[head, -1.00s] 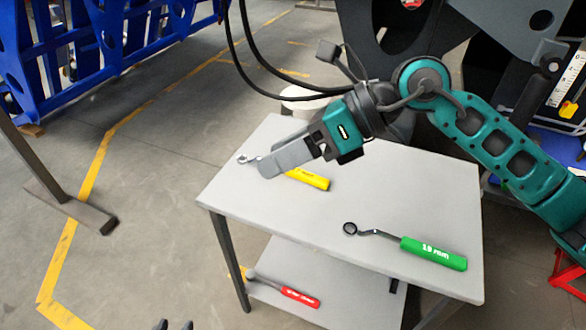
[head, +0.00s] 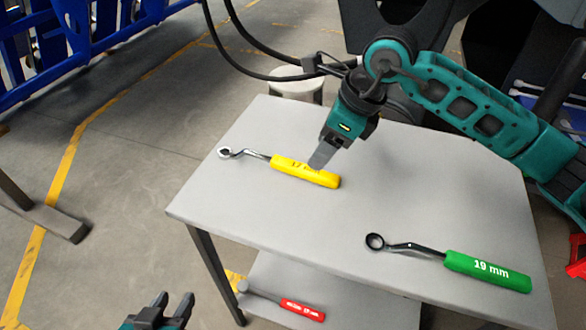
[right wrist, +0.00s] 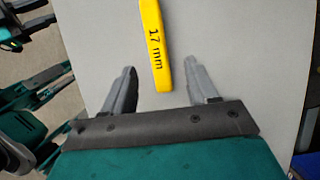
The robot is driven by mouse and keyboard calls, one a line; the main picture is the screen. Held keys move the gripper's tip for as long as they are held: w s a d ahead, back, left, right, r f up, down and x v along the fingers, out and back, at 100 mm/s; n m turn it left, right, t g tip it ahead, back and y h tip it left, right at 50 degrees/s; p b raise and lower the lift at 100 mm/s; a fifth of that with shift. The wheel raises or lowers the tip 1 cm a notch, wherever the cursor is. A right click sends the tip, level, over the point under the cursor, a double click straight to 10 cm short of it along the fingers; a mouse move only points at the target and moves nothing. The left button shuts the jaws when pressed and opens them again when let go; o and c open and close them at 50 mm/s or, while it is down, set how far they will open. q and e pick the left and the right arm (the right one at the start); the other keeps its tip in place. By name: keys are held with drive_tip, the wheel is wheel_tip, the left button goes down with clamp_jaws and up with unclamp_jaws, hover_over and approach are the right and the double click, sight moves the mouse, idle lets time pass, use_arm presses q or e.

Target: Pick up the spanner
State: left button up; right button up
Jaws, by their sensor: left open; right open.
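A spanner with a yellow handle marked 17 mm (head: 290,168) lies on the grey table top (head: 240,205), its metal ring end to the left. A spanner with a green handle marked 19 mm (head: 487,270) lies nearer the table's right front. My right gripper (head: 320,160) points down at the yellow handle. In the right wrist view its two fingers (right wrist: 163,85) are open, and the yellow handle (right wrist: 155,45) lies between and beyond their tips, not gripped. My left gripper (head: 175,305) shows at the bottom edge, open and empty, away from the table.
A red-handled tool (head: 302,309) lies on the lower shelf (head: 340,290). A white round container (head: 296,88) stands behind the table. Black cables hang near my right arm. A blue frame (head: 60,50) stands at the upper left. The table between the spanners is clear.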

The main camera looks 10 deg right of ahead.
sight(307, 168)
drive_tip(key=x, duration=0.6)
drive_tip(key=shift+a+f+b, duration=0.25)
drive_tip(key=shift+a+b, duration=0.1)
drive_tip(key=shift+b, duration=0.05)
clamp_jaws()
idle(0.4)
